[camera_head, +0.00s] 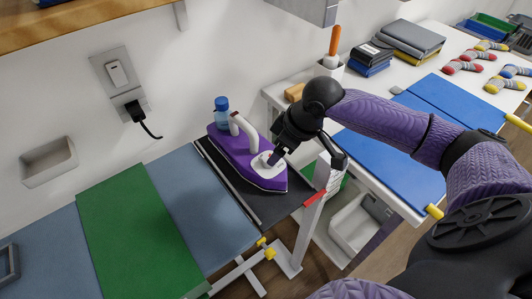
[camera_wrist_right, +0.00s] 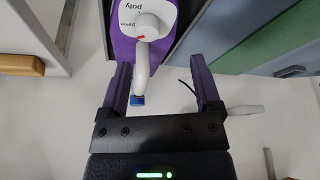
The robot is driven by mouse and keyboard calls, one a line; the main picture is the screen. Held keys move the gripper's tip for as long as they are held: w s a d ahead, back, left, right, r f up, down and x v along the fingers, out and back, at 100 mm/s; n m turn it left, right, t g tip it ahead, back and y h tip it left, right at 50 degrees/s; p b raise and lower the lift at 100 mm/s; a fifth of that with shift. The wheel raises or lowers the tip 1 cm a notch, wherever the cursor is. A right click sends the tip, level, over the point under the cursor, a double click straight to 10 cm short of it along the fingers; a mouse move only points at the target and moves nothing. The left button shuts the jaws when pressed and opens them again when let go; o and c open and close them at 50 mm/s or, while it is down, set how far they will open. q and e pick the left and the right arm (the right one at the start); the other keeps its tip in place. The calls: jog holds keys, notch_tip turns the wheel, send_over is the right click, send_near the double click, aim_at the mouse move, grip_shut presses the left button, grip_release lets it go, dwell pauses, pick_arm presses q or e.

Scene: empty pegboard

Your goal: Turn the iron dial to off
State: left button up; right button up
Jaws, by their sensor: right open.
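The purple iron (camera_head: 236,153) with a white handle lies on a dark pad at the end of the ironing board. Its white dial (camera_wrist_right: 148,26) shows in the right wrist view with the word "poly" and a small red mark beside it. The dial's surroundings are partly hidden by my gripper in the head view. My right gripper (camera_head: 305,152) is open and empty over the front of the iron. In the right wrist view its fingers (camera_wrist_right: 160,66) are spread, with the dial beyond the fingertips. My left gripper is not in view.
A blue bottle (camera_head: 221,112) stands behind the iron. A green cloth (camera_head: 132,225) lies across the board. A white table (camera_head: 404,75) at right holds blue folded mats, books and socks. A wall outlet (camera_head: 120,78) with a plugged cord is at left.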

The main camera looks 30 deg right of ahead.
jog(key=b+x, duration=0.1)
jog(key=x, duration=0.1)
jog(key=w+d+b+x, duration=0.1)
jog(key=x, duration=0.2)
jog(key=b+x, duration=0.1)
jog(key=x, duration=0.2)
jog(key=shift+w+d+r+b, duration=0.1)
jog(key=shift+w+d+b, duration=0.1)
jog(key=shift+b, duration=0.1)
grip_shut()
